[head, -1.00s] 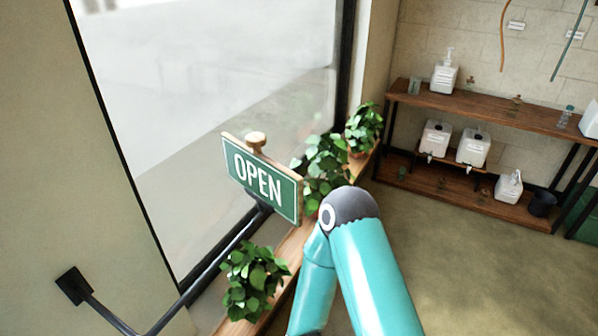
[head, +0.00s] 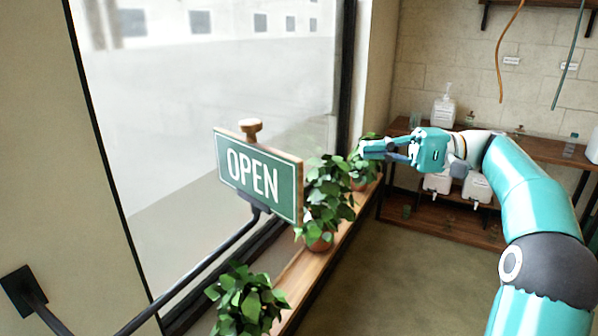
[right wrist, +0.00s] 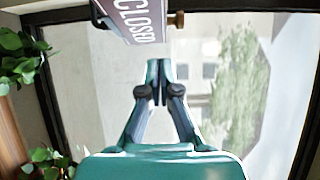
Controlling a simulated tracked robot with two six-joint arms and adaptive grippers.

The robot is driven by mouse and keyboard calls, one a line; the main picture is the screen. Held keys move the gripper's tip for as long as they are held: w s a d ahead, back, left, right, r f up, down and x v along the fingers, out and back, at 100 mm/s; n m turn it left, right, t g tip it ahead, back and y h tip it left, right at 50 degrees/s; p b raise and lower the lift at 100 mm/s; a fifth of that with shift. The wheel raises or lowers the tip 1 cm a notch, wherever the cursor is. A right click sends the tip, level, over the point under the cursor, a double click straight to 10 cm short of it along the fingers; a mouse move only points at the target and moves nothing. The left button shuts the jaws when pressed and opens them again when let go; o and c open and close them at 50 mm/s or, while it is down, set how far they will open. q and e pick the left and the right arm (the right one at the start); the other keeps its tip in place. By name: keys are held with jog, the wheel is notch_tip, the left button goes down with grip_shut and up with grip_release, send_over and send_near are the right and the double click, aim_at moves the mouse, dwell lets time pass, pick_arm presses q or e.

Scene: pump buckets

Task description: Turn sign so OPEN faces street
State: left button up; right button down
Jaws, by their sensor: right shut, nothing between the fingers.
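My left gripper is not in view.
A large window (head: 220,90) lies behind the sign. Potted plants (head: 325,195) stand on the wooden sill (head: 300,275); one (head: 245,300) is below the sign. A wooden shelf (head: 545,150) with white containers is at the back right. The air between gripper and sign looks clear.

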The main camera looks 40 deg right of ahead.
jog(key=w+a, duration=0.5)
jog(key=a, duration=0.6)
jog(key=shift+a+r, duration=0.25)
jog(key=shift+a, duration=0.15)
